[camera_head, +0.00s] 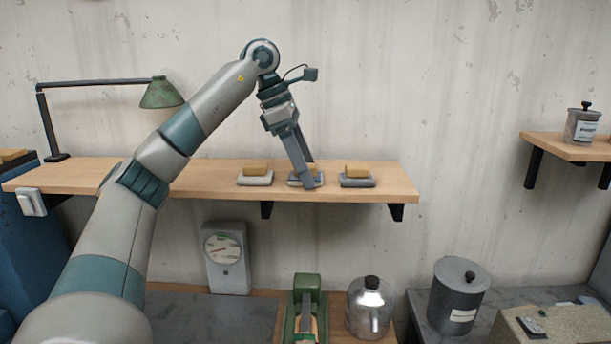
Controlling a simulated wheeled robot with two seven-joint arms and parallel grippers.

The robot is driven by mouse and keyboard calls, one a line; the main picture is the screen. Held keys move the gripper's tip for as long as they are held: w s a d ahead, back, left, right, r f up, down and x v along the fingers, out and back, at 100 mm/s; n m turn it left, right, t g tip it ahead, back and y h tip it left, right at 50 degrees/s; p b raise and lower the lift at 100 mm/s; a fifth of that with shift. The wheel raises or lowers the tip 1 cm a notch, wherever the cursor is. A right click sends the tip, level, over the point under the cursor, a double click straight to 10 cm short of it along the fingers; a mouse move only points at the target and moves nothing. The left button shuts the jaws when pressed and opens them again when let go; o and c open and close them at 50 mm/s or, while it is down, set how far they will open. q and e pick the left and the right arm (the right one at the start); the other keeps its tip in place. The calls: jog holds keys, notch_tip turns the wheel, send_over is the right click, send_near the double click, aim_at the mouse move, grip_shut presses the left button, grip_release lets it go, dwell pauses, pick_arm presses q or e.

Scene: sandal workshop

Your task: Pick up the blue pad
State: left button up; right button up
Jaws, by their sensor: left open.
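Three small pads, each with a tan block on top, sit in a row on the wooden wall shelf (214,183). The left pad (255,180) looks light grey and the right pad (357,182) darker grey. The middle pad (319,180) is mostly hidden behind my left gripper (307,184), so its colour is hard to tell; none looks clearly blue. My left gripper points down, open, with its fingers in front of the middle pad and block. Whether it touches them I cannot tell. My right gripper is out of view.
A green lamp (162,93) stands at the shelf's left end. Below are a dial gauge (223,249), a green tool (307,290), a metal kettle (370,309) and a grey lidded canister (459,290). The shelf's right end is clear. A second shelf (570,149) holds a jar.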

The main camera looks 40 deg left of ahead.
aim_at(311, 165)
pick_arm(q)
jog(key=c, duration=1.2)
jog(key=shift+r, duration=0.1)
jog(key=shift+r, duration=0.35)
jog(key=r, duration=0.2)
jog(key=d+r+b, duration=0.1)
jog(key=shift+w+r, duration=0.15)
jog(key=shift+r, duration=0.25)
jog(key=d+r, duration=0.2)
jog(key=d, duration=0.1)
jog(key=w+d+r+b, duration=0.1)
jog(key=d+r, duration=0.1)
jog(key=d, duration=0.2)
jog(key=d+r+b, duration=0.1)
jog(key=d+r, duration=0.1)
jog(key=d, duration=0.1)
jog(key=shift+w+d+r, duration=0.2)
jog(key=shift+w+d, duration=0.05)
jog(key=shift+w, duration=0.1)
